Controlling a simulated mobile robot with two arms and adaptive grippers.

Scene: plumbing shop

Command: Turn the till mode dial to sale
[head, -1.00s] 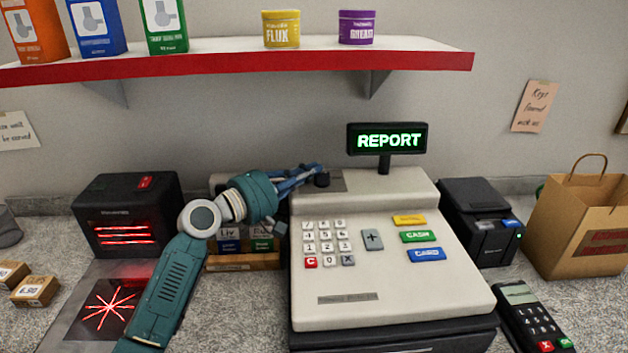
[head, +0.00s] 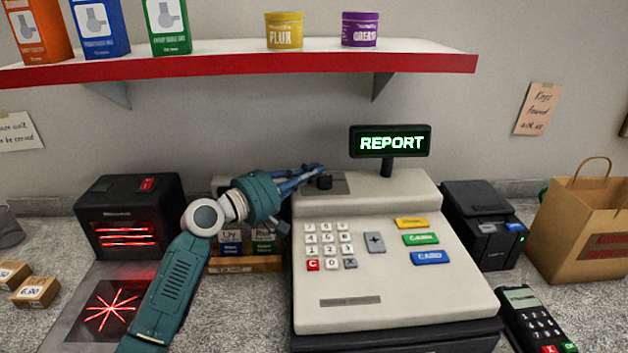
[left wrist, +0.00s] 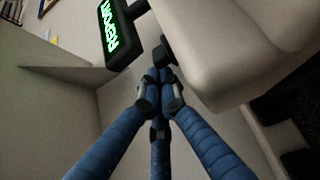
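The till (head: 385,285) is a cream cash register. Its display (head: 390,142) reads REPORT in green. The mode dial (head: 324,182) is a small black knob on a grey plate at the till's upper left; the dark knob also shows in the left wrist view (left wrist: 162,54). My left gripper (head: 316,170) has its blue fingers right beside the dial, at its back left. In the left wrist view the fingertips (left wrist: 160,78) are drawn together just short of the knob, with nothing visible between them. Whether they touch it is unclear. The dial's markings cannot be read. My right gripper is not in view.
A black scanner box (head: 128,215) with red lights stands left, and small boxes (head: 245,245) sit behind my left arm. A receipt printer (head: 482,222), paper bag (head: 585,225) and card terminal (head: 535,318) are at the right. A red-edged shelf (head: 240,66) hangs above.

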